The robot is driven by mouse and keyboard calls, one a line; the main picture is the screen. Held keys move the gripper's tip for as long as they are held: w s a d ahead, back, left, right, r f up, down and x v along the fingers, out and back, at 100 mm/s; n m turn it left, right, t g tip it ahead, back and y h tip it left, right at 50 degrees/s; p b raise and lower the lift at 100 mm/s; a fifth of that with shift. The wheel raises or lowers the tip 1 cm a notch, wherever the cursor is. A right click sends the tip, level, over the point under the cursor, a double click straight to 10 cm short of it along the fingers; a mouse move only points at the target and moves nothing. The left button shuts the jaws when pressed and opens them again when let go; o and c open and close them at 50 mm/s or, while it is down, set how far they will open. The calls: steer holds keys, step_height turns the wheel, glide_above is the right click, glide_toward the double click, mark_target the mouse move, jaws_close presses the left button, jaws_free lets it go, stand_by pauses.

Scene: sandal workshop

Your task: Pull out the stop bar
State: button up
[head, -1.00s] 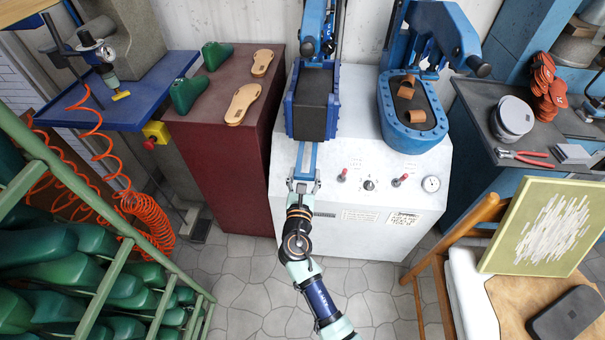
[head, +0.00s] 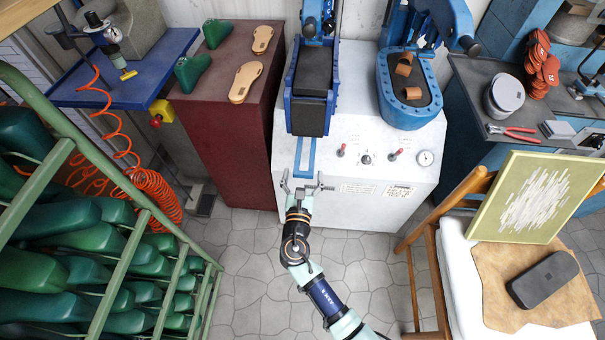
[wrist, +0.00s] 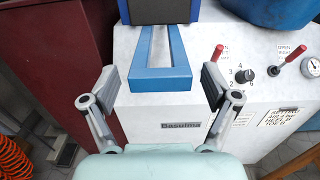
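A blue U-shaped piece (head: 305,171), which I take for the stop bar, lies on the sloping front of the white machine, below the left press. Its two rails and front crossbar (wrist: 160,79) show clearly in the wrist view. My gripper (head: 308,186) is at the front of this piece, with its fingers spread wide and nothing between the pads. In the wrist view my gripper (wrist: 160,90) has one finger on each side of the crossbar, with a gap on both sides. The rails' far ends are hidden under the dark press bed (wrist: 162,10).
Red-handled levers (head: 341,150), a black knob (head: 366,159) and a gauge (head: 425,158) sit right of the blue piece. The second blue press (head: 412,118) is farther right. A maroon cabinet (head: 236,150) stands left. The floor in front of the machine is clear.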

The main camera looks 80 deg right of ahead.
steer(key=shift+d, duration=0.15)
steer(key=s+a, duration=0.2)
steer(key=a, duration=1)
steer(key=w+a+r+m+t+y+p, duration=0.65)
steer(key=w+a+r+m+y, duration=0.35)
steer(key=w+a+r+m, duration=0.45)
steer(key=a+r+m+t+y+p, duration=0.2)
steer(key=a+r+m+y, duration=0.15)
steer(key=a+r, duration=0.5)
steer(key=a+r+m+t+y+p, duration=0.1)
steer(key=a+r+m+y+p, duration=0.3)
steer(key=a, duration=0.7)
step_height(320, 180, up, 36)
steer(key=d+n+p, duration=0.1)
steer(key=n+p, duration=0.1)
steer(key=p, duration=3.2)
steer(key=shift+s+d, duration=0.2)
steer(key=shift+s, duration=0.05)
